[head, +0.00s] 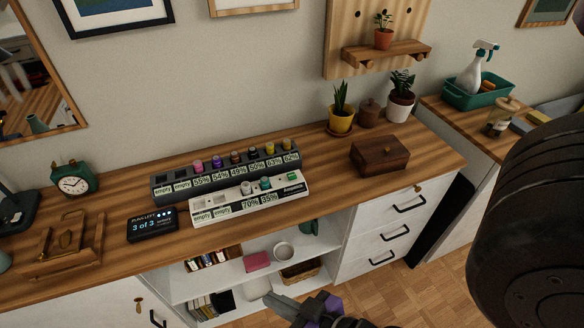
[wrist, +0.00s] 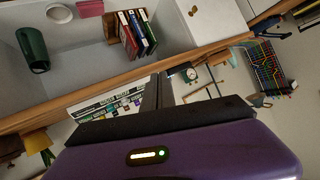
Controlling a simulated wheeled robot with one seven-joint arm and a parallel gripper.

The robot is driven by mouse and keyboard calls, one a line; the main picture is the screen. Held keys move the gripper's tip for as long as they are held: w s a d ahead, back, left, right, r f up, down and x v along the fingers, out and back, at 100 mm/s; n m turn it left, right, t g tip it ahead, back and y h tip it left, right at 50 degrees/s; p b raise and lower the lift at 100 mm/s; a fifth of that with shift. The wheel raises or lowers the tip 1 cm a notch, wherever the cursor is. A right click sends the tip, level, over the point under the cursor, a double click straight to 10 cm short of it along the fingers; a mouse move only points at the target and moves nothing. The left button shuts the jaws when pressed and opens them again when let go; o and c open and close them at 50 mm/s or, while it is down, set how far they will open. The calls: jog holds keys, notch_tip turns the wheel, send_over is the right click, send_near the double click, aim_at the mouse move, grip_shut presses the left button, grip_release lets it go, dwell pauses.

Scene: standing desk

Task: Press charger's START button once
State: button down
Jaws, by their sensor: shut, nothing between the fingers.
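A white charger (head: 232,207) lies on the wooden desk, with a small green button (head: 293,177) at its right end; the button's lettering is too small to read. Its slots read empty, empty, 70% and 85%, with two batteries standing in the right ones. A dark grey charger (head: 168,189) stands directly behind it, holding several coloured batteries. My gripper (head: 272,300) is shut and empty, low in front of the shelves, well apart from both chargers. In the wrist view, my gripper (wrist: 158,90) partly covers the chargers, and the button cannot be made out.
A black display (head: 152,225) reading "3 of 3" stands left of the white charger. A wooden box (head: 379,155) is to the right, with bare desk between. Potted plants stand behind it. A green clock (head: 73,179) and wooden holder (head: 62,245) are at left.

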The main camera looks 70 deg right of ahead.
jog(key=w+d+m+g+p, duration=0.1)
jog(key=w+d+m+p, duration=0.3)
jog(key=w+d, duration=0.45)
notch_tip(320, 180, up, 12)
jog(key=m+g+y+p, duration=0.1)
jog(key=m+g+p, duration=0.1)
jog(key=p, duration=0.5)
send_over(295, 177)
jog(key=shift+r, duration=0.15)
notch_tip(295, 177, down, 7)
jog(key=b, duration=0.6)
jog(key=shift+r+b, duration=0.15)
jog(key=shift+b, duration=0.25)
jog(key=shift+w+f+b, duration=0.1)
jog(key=shift+f+b, duration=0.4)
jog(key=shift+f, duration=0.6)
jog(key=shift+f, duration=0.15)
